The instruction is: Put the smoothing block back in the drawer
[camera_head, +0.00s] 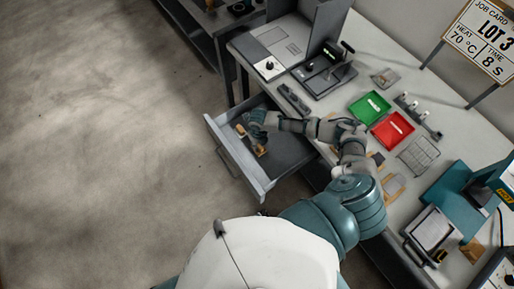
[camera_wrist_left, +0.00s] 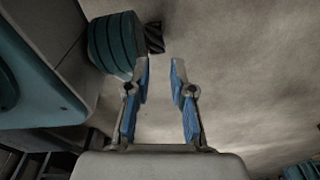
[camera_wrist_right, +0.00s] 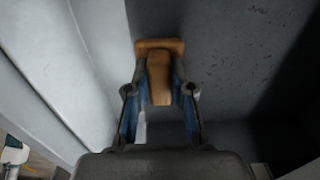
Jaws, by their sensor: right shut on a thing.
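The smoothing block (camera_wrist_right: 159,78), tan with a wide end and a narrower grip, sits between the fingers of my right gripper (camera_wrist_right: 160,100), which is shut on it. In the head view, my right gripper (camera_head: 257,136) is inside the open drawer (camera_head: 234,163), and small tan parts show beside it. The grey drawer floor (camera_wrist_right: 235,60) lies beyond the block in the right wrist view; I cannot tell whether the block touches it. My left gripper (camera_wrist_left: 160,75) is open and empty above bare floor, and is outside the head view.
The bench (camera_head: 345,105) above the drawer carries a green tray (camera_head: 369,106), a red tray (camera_head: 392,130), a wire rack (camera_head: 418,154) and a grey device (camera_head: 325,75). A teal machine (camera_head: 452,194) stands at the right. The floor left of the drawer is clear.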

